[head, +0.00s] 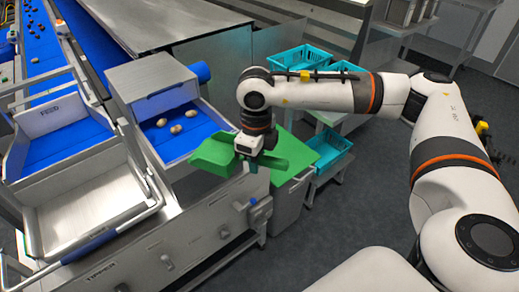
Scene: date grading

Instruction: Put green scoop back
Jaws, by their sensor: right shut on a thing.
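The green scoop (214,155) is in the head view, just right of the blue chute. My right gripper (247,160) is shut on it and covers part of it. The scoop's wide part points left, over the metal machine's edge. My left gripper is out of view.
A blue-lined chute (199,137) holds a few dates. A metal tray (85,210) and a second blue chute (62,145) are at the left. Teal crates (330,150) stand on a rack behind the cabinet. Floor at the right is open.

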